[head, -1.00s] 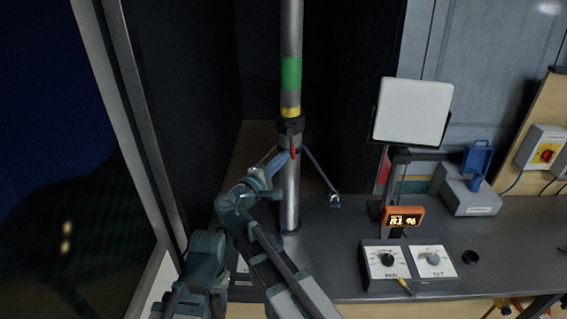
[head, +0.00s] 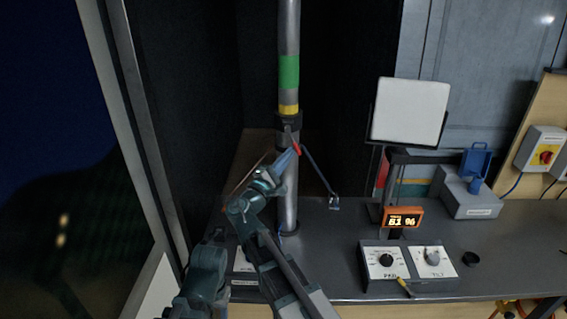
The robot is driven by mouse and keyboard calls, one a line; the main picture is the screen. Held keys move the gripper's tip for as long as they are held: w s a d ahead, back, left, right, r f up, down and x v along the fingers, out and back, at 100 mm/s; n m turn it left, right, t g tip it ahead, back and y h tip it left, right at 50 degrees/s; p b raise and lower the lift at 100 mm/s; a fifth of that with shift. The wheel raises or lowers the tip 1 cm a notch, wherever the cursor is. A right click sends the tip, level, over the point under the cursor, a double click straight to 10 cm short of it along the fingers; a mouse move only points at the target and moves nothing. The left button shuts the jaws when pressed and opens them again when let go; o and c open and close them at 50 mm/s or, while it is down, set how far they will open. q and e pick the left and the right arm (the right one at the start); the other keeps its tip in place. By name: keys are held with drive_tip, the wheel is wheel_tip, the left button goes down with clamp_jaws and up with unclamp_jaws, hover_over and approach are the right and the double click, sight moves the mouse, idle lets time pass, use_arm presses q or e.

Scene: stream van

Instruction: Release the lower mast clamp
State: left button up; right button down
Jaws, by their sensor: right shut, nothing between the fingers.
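The mast (head: 289,75) is a grey upright tube with green and yellow bands. The lower clamp (head: 289,122) is a dark collar around it just under the yellow band. A small red-tipped lever (head: 296,149) hangs from the clamp's front, tilted slightly to the right at its lower end. My right gripper (head: 292,157) is shut and empty. Its fingertips are at the lever's lower end, in front of the mast; I cannot tell whether they touch it. My left gripper is not in view.
A grey bench (head: 330,275) spreads around the mast. On it stand a pan/tilt box (head: 408,262), an orange display (head: 403,217) reading about 81 %, a white panel (head: 410,110) and a blue-topped box (head: 470,195). A thin strut (head: 318,175) runs down right of the mast.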

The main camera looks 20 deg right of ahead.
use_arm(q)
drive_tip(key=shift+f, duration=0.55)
use_arm(e)
drive_tip(key=s+d+r+n+t+y, duration=0.1)
drive_tip(key=d+r+n+t, duration=0.2)
drive_tip(key=d+n, duration=0.3)
drive_tip(key=shift+s+n+t, duration=0.35)
drive_tip(key=shift+n+t, duration=0.15)
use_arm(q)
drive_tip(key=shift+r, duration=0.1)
use_arm(e)
drive_tip(key=shift+r, duration=0.2)
drive_tip(key=shift+f, duration=0.15)
use_arm(q)
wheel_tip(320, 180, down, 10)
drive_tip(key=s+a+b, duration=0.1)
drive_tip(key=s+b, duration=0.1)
drive_tip(key=b, duration=0.7)
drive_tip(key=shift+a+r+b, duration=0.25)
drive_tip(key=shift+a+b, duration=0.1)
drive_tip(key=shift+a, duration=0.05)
use_arm(e)
drive_tip(key=s+a+f, duration=0.3)
drive_tip(key=s+f, duration=0.5)
drive_tip(key=f, duration=0.1)
drive_tip(key=shift+s+a, duration=0.2)
drive_tip(key=shift+a, duration=0.2)
